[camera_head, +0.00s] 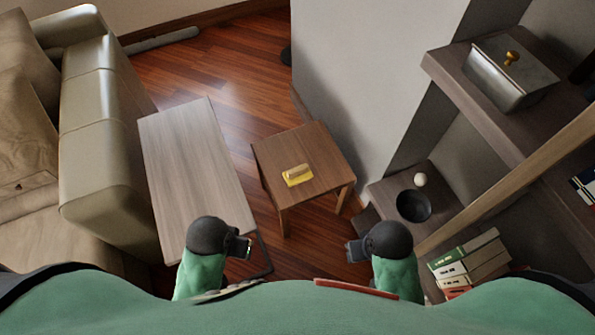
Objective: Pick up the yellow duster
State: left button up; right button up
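The yellow duster (297,178) lies on the small square brown table (318,150) near the middle of the head view. It looks like a yellow pad with a tan block or handle on top. My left gripper (243,248) is at the lower left of the small table, apart from the duster. My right gripper (354,250) is at the lower right of that table, also apart from it. Nothing shows held in either gripper. Their fingers are too small and dark to tell open from shut.
A long grey-brown table (194,160) stands left of the small table, beside a beige sofa (95,120). A white wall block (365,70) stands behind. At right, shelves hold a lidded box (505,75), a dark bowl (413,205), a white ball (420,179) and books (468,262).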

aim_at(298, 175)
jog(key=z, duration=3.2)
jog(key=u, duration=3.2)
jog(key=k+j, duration=0.1)
jog(key=k, duration=0.2)
jog(key=k+j+u, duration=0.1)
jog(key=j, duration=0.2)
jog(key=k+j, duration=0.15)
jog(key=j, duration=0.15)
jog(key=u, duration=0.05)
